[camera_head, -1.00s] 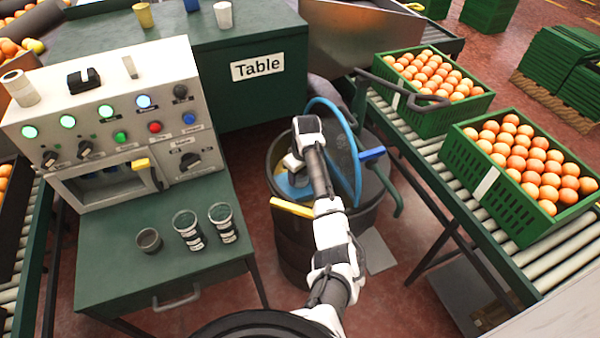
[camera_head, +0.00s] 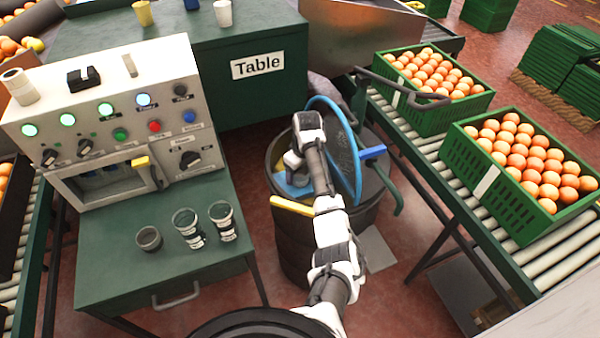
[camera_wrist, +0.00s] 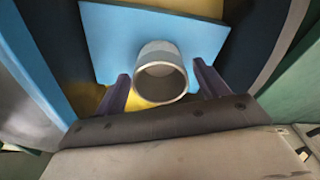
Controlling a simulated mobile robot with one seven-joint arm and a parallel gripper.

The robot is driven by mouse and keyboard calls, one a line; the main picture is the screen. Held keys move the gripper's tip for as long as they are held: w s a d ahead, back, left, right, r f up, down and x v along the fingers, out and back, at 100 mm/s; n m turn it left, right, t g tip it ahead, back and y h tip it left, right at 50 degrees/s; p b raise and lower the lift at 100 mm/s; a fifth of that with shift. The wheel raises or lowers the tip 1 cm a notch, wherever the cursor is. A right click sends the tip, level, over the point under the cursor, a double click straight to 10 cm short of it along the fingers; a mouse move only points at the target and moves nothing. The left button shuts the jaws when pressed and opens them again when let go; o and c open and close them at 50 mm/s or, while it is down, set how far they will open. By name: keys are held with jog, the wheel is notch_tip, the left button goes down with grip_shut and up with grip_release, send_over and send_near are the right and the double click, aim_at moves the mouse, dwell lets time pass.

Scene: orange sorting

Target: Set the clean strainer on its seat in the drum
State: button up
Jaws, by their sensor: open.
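The dark drum (camera_head: 292,245) stands in the middle of the head view with its blue-rimmed lid (camera_head: 342,150) raised. My gripper (camera_wrist: 161,76) reaches down into the drum's mouth. In the wrist view its two dark fingers are open, one on each side of a short grey cylinder (camera_wrist: 160,82). The cylinder stands against a flat light-blue plate (camera_wrist: 110,40), which also shows inside the drum in the head view (camera_head: 290,186). I cannot tell whether this piece is the strainer or whether the fingers touch it. The seat is not clearly seen.
A yellow handle (camera_head: 292,206) sticks out at the drum's front left, and a green lever (camera_head: 388,190) at its right. The control-panel bench (camera_head: 110,255) with three cups stands left. A roller conveyor (camera_head: 420,165) with orange crates runs close on the right.

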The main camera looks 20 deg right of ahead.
notch_tip(320, 180, up, 11)
jog(key=s+b, duration=0.1)
jog(key=shift+d, duration=0.3)
jog(key=shift+s, duration=0.1)
